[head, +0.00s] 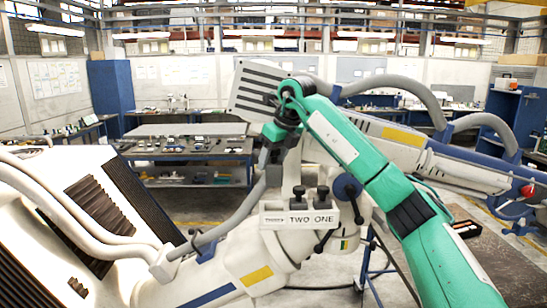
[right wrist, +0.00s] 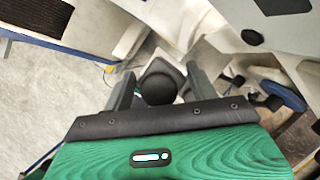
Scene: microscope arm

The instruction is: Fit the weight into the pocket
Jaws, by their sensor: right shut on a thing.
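My right gripper (head: 284,132) is at the end of the green arm, above and left of the block labelled "TWO ONE" (head: 300,219). In the right wrist view its two dark fingers (right wrist: 161,78) stand either side of a dark, round-topped weight (right wrist: 158,89), and the gripper is shut on it. A grey squarish surface shows behind the weight. In the head view the weight is hidden or too small to make out. I cannot make out the pocket for certain. My left gripper is not in view.
The large white microscope arm (head: 225,278) with thick grey hoses fills the lower left and middle. A dark blue knob (head: 348,187) sits right of the labelled block. A workbench (head: 185,130) stands behind. A dark table (head: 500,258) is at the lower right.

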